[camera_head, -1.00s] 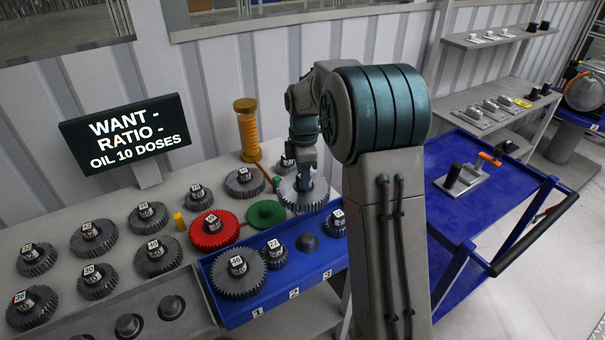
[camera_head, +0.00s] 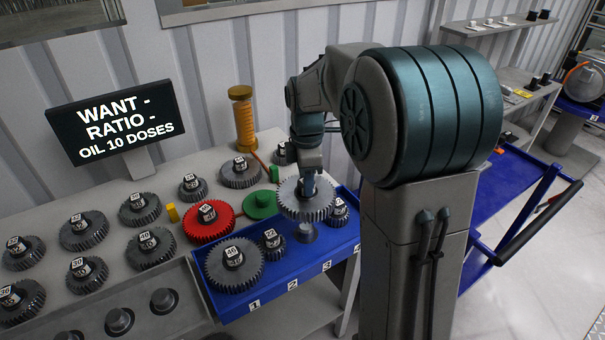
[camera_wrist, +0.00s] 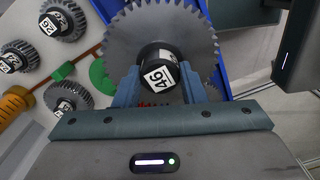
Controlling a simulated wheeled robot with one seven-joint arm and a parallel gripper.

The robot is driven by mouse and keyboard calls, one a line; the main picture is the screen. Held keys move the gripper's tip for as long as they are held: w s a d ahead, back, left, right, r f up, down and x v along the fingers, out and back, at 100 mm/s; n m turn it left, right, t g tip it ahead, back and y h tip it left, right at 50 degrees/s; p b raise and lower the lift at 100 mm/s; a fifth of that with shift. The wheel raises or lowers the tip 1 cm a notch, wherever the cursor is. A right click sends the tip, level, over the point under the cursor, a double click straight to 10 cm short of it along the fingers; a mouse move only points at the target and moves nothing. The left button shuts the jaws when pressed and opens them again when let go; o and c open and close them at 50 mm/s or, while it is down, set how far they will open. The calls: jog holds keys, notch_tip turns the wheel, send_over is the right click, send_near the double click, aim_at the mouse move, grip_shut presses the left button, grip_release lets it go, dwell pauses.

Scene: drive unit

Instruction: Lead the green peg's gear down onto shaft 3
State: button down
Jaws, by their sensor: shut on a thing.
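My gripper (camera_head: 308,184) is shut on the dark hub of a large grey toothed gear (camera_head: 290,207). In the wrist view the gear (camera_wrist: 120,38) shows a label reading 46, and the fingers (camera_wrist: 158,88) press the hub from both sides. The gear is about level, over the blue tray (camera_head: 290,295). Shaft 3 (camera_head: 307,235), a grey stub, shows just below the gear's near edge. Its top is hidden by the gear, so I cannot tell whether they touch. The green peg's round green base (camera_head: 260,206) stands empty behind the tray.
In the tray, a large gear (camera_head: 222,275) sits at 1, a small gear (camera_head: 272,248) at 2, and another small gear (camera_head: 341,214) close right of the held gear. A red gear (camera_head: 209,226) and several grey gears stand on the bench. A sign (camera_head: 115,120) stands behind.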

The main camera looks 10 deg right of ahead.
jog(key=shift+f+b, duration=2.55)
jog(key=shift+f, duration=1.25)
jog(key=shift+f+b, duration=0.45)
jog(key=shift+f, duration=0.2)
jog(key=shift+f+b, duration=0.95)
jog(key=shift+f, duration=0.45)
jog(key=shift+f, duration=0.15)
jog(key=c, duration=0.8)
grip_release()
jog(key=shift+c, duration=0.2)
jog(key=shift+f, duration=0.1)
